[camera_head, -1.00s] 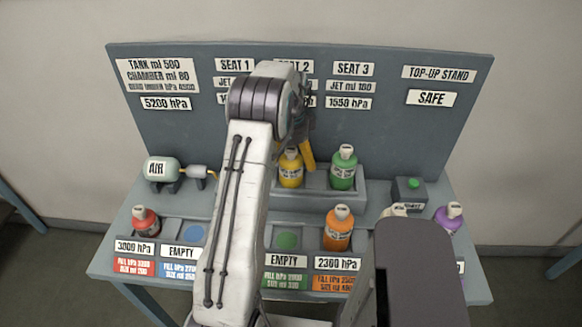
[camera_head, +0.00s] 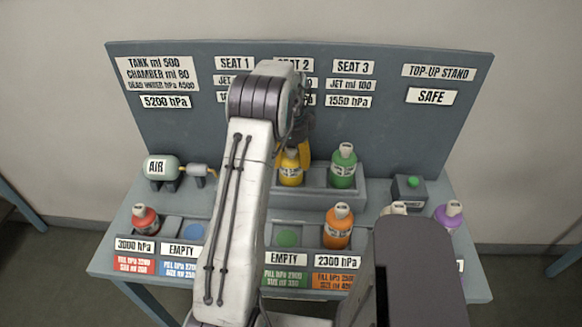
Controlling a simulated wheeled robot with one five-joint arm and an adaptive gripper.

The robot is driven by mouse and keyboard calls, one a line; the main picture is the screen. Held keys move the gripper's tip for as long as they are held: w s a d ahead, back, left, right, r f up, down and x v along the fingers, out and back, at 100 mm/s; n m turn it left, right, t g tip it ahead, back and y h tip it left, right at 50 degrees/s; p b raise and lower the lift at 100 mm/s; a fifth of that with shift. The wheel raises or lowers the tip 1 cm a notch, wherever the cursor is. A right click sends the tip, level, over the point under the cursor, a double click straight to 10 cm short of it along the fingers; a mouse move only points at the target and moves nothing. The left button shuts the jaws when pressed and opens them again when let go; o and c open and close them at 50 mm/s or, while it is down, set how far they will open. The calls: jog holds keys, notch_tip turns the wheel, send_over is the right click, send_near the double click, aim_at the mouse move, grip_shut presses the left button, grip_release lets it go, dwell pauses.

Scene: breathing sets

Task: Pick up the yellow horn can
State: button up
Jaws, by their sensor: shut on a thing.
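The yellow horn can (camera_head: 290,174) stands upright in the raised grey rack, to the left of the green can (camera_head: 343,167). My gripper (camera_head: 301,155) is at the top of the yellow can, with its yellow-orange fingers shut around the can's upper part. My arm hides the left part of the rack and part of the gripper. The can still appears to be at seat height in the rack.
An orange can (camera_head: 338,228) and a red can (camera_head: 146,220) sit in the front row, with a purple can (camera_head: 448,217) at the right. A green air tank (camera_head: 161,169) lies at the left. A grey button box (camera_head: 409,189) stands right of the rack. The back panel (camera_head: 390,140) rises close behind.

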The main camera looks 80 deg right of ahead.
jog(key=shift+c, duration=0.8)
jog(key=shift+r, duration=0.1)
